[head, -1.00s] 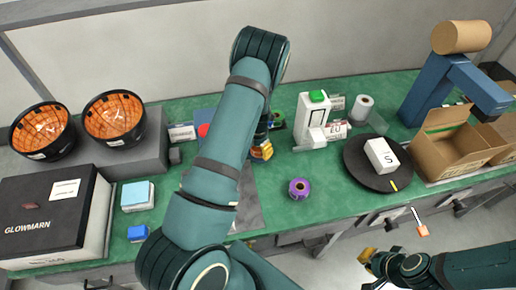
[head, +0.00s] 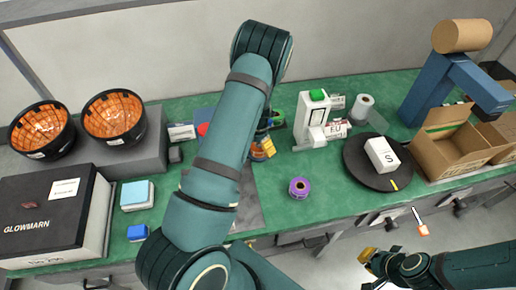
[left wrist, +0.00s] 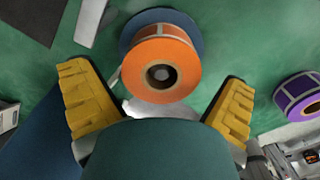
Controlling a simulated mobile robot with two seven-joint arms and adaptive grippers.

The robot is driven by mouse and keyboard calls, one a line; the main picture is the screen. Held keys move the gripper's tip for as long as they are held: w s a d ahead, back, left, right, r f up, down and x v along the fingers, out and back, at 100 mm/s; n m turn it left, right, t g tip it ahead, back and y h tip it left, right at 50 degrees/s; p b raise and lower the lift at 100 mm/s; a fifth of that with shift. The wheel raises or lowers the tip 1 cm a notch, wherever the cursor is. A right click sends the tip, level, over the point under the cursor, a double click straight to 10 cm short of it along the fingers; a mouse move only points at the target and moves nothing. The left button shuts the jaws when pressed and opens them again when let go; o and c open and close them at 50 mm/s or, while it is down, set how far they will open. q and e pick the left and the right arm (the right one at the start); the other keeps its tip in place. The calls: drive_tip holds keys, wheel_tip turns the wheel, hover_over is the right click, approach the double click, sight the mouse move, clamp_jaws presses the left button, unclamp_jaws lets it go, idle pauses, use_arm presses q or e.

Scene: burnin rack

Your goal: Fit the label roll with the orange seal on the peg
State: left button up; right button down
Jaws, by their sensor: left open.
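In the left wrist view, a label roll with an orange face (left wrist: 160,58) lies ahead of my left gripper, between the lines of its fingers. A dark hole with something grey inside shows at its middle. A blue round disc (left wrist: 193,28) lies behind the roll. My left gripper (left wrist: 160,100) is open, with its yellow fingers wide apart and nothing between the pads. In the head view my arm mostly hides this gripper (head: 263,149) and the orange roll. My right gripper (head: 368,256) is low at the right, off the table edge; its opening is unclear. I cannot make out the peg for certain.
A purple label roll (head: 299,188) lies on the green table (head: 335,195) right of my left arm. A white dispenser (head: 312,115), a white roll (head: 363,104), a black turntable (head: 362,172) with a white box, and an open carton (head: 450,150) stand further right.

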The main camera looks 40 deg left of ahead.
use_arm(q)
wheel_tip(320, 180, up, 10)
idle(0.4)
idle(0.4)
